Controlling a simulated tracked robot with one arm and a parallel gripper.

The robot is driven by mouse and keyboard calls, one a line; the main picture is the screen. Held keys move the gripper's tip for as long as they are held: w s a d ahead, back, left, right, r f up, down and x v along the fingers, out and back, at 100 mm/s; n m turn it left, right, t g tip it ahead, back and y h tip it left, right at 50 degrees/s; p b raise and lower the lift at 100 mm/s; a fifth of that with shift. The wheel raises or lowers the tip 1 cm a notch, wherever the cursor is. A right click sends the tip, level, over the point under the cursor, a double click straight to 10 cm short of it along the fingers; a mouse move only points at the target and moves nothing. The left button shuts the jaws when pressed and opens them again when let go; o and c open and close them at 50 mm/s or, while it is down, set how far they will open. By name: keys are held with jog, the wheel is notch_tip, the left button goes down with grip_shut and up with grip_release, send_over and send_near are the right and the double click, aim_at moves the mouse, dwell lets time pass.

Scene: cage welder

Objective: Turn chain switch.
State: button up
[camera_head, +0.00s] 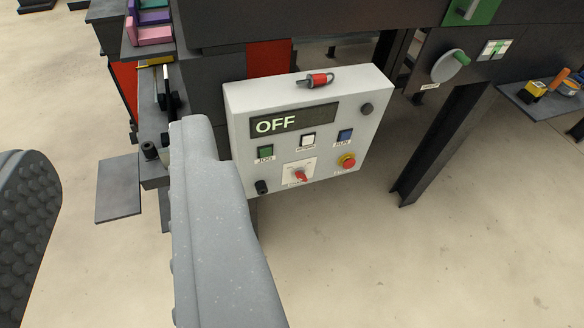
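A light grey control box (237,98) hangs in the middle of the view, with a dark display (308,120) reading "OFF". On its lower front is a red rotary switch (299,175) on a white plate; its label is too small to read. Further right, a round grey dial with a green handle (449,65) sits on the dark frame, its label also unreadable. I cannot tell by label which is the chain switch. My gripper (115,145) is open and empty, its fingers wide apart. The right finger overlaps the box's left edge in view; contact cannot be told.
A dark slanted leg (440,145) stands to the right. Pale floor (400,270) below is clear.

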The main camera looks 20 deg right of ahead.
jog(key=shift+w+d+r, duration=0.1)
jog(key=shift+w+d, duration=0.1)
jog(key=shift+d, duration=0.1)
jog(key=w+d+f+n+h+b, duration=0.1)
jog(key=w+d+f+b, duration=0.1)
jog(key=w+d+f, duration=0.6)
jog(key=w+d+f+n+t+h+b, duration=0.15)
jog(key=w+d+f, duration=0.35)
jog(key=f, duration=0.5)
jog(key=w+d+f+n+g+h+b, duration=0.1)
jog(key=w+d+f+n+b, duration=0.15)
jog(key=w+d+f, duration=0.45)
jog(key=n+t+y+b, duration=0.2)
jog(key=n+y+b, duration=0.2)
jog(key=b, duration=0.5)
send_near(301, 176)
jog(key=w+f, duration=0.1)
jog(key=w, duration=0.7)
jog(key=shift+w+f, duration=0.25)
jog(key=shift+w, duration=0.05)
